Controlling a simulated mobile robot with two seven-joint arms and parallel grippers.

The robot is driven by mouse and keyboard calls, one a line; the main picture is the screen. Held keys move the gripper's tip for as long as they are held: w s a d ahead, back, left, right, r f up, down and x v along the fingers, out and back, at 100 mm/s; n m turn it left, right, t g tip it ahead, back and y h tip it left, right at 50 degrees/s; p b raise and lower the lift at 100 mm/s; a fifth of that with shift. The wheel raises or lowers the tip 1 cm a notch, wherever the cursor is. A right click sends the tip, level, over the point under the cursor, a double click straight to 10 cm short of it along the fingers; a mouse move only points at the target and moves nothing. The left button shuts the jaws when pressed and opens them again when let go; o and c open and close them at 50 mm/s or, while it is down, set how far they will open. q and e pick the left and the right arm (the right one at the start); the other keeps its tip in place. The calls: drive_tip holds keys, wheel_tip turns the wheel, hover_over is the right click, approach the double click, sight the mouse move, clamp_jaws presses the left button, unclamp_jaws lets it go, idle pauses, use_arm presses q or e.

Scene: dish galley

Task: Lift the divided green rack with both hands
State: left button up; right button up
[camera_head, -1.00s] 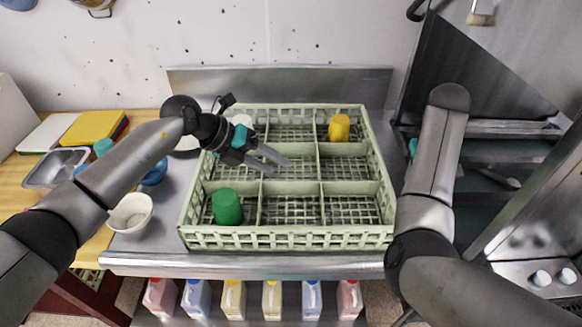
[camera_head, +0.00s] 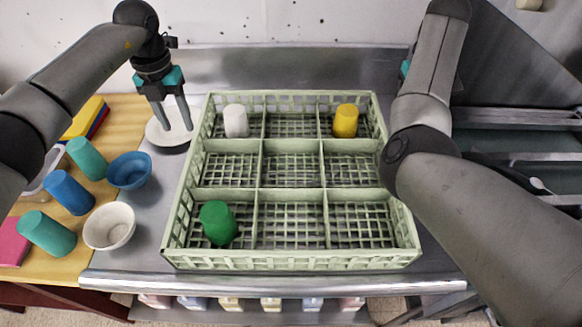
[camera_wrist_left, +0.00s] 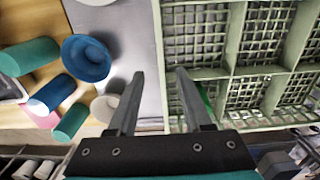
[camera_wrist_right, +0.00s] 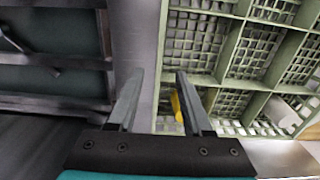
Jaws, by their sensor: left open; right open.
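The divided green rack (camera_head: 290,262) stands on the steel counter. A white cup (camera_head: 236,121) is in its back left compartment, a yellow cup (camera_head: 346,121) in the back right, a green cup (camera_head: 218,223) in the front left. My left gripper (camera_head: 175,125) is open and empty, pointing down just left of the rack's back left part. In the left wrist view, the rack's side wall (camera_wrist_left: 158,60) lines up between the open fingers. My right gripper's fingers are hidden in the head view. In the right wrist view, the right gripper (camera_wrist_right: 160,75) is open, with the other side wall between its fingers in the picture.
A white plate (camera_head: 168,134) lies under the left gripper. A blue bowl (camera_head: 129,170), a white bowl (camera_head: 109,226) and several teal and blue cups (camera_head: 47,233) stand at the left. A steel backsplash (camera_head: 290,68) rises behind the rack.

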sight(194, 163)
use_arm(q)
wheel_tip(194, 163, down, 15)
drive_tip(key=shift+f, duration=0.15)
use_arm(e)
wheel_tip(194, 163, down, 15)
drive_tip(key=shift+f, duration=0.1)
use_arm(q)
clamp_jaws()
use_arm(e)
clamp_jaws()
idle(0.9)
use_arm(q)
drive_tip(key=shift+w+r, duration=0.2)
use_arm(e)
drive_tip(key=shift+w, duration=0.2)
